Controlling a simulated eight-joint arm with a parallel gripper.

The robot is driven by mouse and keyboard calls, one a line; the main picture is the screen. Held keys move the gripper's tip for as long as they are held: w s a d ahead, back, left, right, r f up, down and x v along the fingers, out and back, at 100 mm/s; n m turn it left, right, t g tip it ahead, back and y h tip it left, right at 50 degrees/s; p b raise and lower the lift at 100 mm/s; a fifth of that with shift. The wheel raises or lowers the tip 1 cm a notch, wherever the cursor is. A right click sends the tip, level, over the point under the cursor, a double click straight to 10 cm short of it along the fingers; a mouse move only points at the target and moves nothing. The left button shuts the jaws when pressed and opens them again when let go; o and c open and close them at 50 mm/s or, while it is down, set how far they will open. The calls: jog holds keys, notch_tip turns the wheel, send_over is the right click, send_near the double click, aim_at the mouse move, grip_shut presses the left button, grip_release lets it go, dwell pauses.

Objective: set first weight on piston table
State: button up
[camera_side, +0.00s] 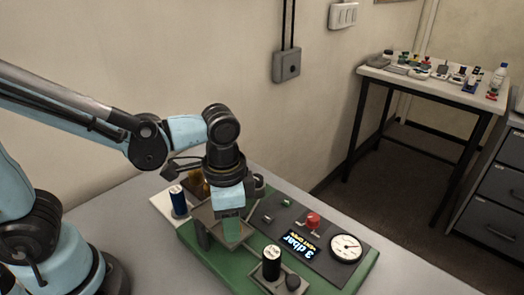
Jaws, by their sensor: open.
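My gripper (230,232) points down over the green apparatus board, with its jaws open. It is close to a grey-brown flat plate (207,226), which looks like the piston table; I cannot tell whether they touch. A black cylindrical weight (271,268) with a pale top stands upright in a shallow tray at the front of the board, right of my gripper.
The green board (213,270) carries a lit display (298,245) reading "3 dbar", a red knob (313,220) and a round gauge (346,248). A small dark lump (293,282) sits beside the black weight. An amber object (195,183) stands behind my gripper. The bench is bare at front left.

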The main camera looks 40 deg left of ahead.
notch_tip(320, 180, up, 12)
jog(key=w+a+f+n+t, duration=0.1)
jog(key=a+f+n+t, duration=0.1)
jog(key=a, duration=0.3)
jog(key=w+a+f+n+t, duration=0.1)
jog(key=a+f+n+t, duration=0.2)
jog(key=a+n+t, duration=0.2)
jog(key=shift+w+a+f, duration=0.3)
jog(key=shift+a, duration=0.35)
